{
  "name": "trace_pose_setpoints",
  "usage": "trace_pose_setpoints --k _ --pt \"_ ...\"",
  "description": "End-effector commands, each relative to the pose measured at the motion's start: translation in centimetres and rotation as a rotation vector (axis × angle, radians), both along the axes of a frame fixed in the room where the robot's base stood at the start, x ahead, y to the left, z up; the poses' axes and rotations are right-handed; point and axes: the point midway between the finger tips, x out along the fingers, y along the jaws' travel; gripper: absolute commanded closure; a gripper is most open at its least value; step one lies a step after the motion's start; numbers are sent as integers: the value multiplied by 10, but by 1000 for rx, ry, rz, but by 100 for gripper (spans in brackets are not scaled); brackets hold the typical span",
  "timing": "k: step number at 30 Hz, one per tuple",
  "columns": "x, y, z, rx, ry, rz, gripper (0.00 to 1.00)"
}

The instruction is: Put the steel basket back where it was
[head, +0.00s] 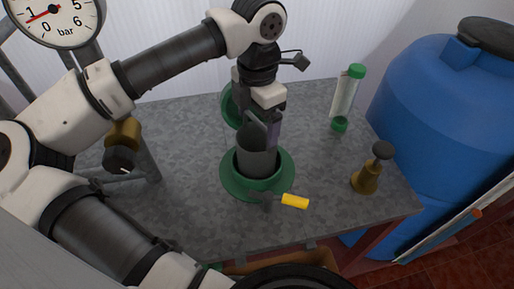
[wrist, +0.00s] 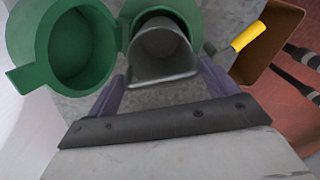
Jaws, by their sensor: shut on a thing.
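The steel basket (head: 256,162) is a dark grey cup that stands roughly upright in the middle of a round green housing (head: 232,182) on the grey table. Its lower end is hidden inside the green ring, so I cannot tell how deep it sits. My gripper (head: 264,128) is above it, pointing down, and is shut on it near its upper edge. In the wrist view the basket (wrist: 160,48) is between my purple fingers (wrist: 163,86), its open mouth showing, with the green housing (wrist: 128,12) around its far end.
An open green cap with a tab (wrist: 45,70) is beside the housing. A yellow-handled tool (head: 294,201) lies in front. A clear tube with green ends (head: 345,95) and a brass valve (head: 367,178) are at right. A blue barrel (head: 430,100) stands beyond the table's right edge.

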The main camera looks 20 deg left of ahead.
Motion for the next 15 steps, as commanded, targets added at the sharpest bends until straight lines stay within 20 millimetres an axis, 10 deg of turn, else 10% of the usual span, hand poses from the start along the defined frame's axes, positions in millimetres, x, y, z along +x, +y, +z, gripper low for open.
trace_pose_setpoints --k 15 --pt "0 0 -77 -3 2 0 52"
